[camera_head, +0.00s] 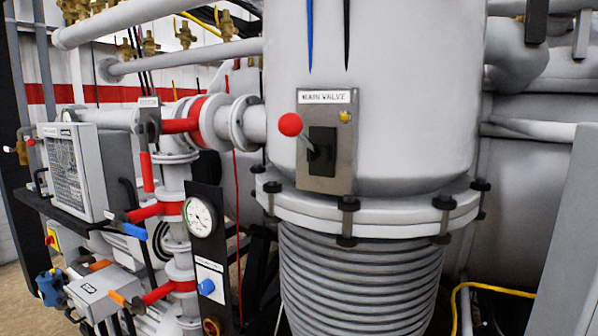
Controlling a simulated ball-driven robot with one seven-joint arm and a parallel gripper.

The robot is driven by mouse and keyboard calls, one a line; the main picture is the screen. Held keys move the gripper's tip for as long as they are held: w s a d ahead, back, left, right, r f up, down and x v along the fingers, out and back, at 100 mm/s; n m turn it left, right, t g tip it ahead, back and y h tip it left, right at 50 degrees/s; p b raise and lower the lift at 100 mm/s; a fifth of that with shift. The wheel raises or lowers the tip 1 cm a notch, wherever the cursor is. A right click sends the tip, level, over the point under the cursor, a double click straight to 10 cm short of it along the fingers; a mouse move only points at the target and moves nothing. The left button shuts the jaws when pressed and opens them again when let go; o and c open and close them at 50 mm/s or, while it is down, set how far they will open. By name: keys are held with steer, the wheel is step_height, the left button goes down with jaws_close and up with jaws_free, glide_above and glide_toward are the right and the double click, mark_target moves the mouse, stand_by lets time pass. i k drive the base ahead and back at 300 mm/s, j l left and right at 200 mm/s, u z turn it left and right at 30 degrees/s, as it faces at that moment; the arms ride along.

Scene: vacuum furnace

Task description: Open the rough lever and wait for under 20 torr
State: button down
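A red lever handle (147,171) hangs straight down below a small label plate (149,102) on the pipework at the left; the label is too small to read. Lower down, a blue lever handle (135,231) and an orange lever handle (117,298) stick out to the left of the vertical pipe. I cannot tell from labels which one is the rough lever. A round white dial gauge (199,217) sits on a black panel right of the pipe; its reading is too small to make out. My gripper is not in view.
A boxed unit with a grille (75,165) stands at the left. A blue knob (206,287) is below the gauge.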

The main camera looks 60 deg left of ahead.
mark_target(146, 162)
steer(key=u, duration=2.1)
